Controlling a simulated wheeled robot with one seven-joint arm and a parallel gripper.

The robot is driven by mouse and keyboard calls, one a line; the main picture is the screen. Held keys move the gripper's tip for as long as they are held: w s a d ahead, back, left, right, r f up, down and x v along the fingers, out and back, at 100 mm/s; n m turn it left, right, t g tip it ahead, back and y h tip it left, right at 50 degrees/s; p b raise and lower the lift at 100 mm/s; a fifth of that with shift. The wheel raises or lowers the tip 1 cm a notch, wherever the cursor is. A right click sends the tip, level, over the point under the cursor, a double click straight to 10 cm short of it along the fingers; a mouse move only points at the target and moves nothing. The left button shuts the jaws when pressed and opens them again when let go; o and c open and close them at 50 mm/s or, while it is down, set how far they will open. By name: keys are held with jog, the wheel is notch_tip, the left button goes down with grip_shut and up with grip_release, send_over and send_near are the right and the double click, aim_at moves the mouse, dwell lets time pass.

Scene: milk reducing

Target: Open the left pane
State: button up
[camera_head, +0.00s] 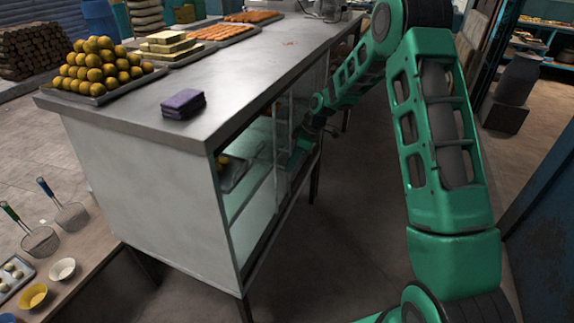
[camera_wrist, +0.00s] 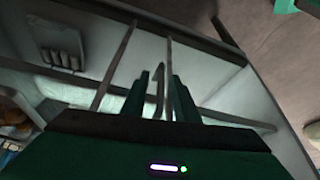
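The steel cabinet (camera_head: 150,190) stands under the counter. Its front faces right in the head view, and through its near opening I see a shelf (camera_head: 262,165). The upright edge of a pane (camera_head: 282,140) shows at my gripper (camera_head: 295,155), which is at the cabinet front and partly hidden by the arm. In the wrist view my gripper (camera_wrist: 158,90) has its two fingers apart. A thin upright strip (camera_wrist: 160,88), seemingly a handle or pane edge, lies between them. I cannot tell whether the fingers touch it. The clear glass is hard to make out.
The countertop (camera_head: 235,80) bears a purple cloth stack (camera_head: 184,103), a tray of round yellow sweets (camera_head: 102,70) and other food trays. A tray (camera_head: 232,172) lies inside the cabinet. The floor (camera_head: 345,220) right of the cabinet is clear. A blue wall (camera_head: 545,230) stands at the right.

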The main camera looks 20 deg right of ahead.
jog(key=v, duration=0.9)
jog(key=shift+r, duration=0.4)
jog(key=shift+d, duration=0.15)
jog(key=s+d+r+m+h, duration=0.2)
jog(key=s+d+r+m, duration=0.25)
jog(key=s, duration=0.55)
jog(key=s+d+r+m+h, duration=0.1)
jog(key=s+d+r+m, duration=0.4)
jog(key=s, duration=0.6)
jog(key=s+d+m, duration=0.1)
jog(key=s+m, duration=0.2)
jog(key=s, duration=0.6)
jog(key=s+d+m+g, duration=0.1)
jog(key=s+m, duration=0.2)
jog(key=s, duration=0.6)
jog(key=s+d+r+m+g+h, duration=0.1)
jog(key=s+m, duration=0.2)
jog(key=s, duration=0.6)
jog(key=shift+d, duration=0.35)
jog(key=shift+w+m, duration=0.1)
jog(key=shift+m, duration=0.15)
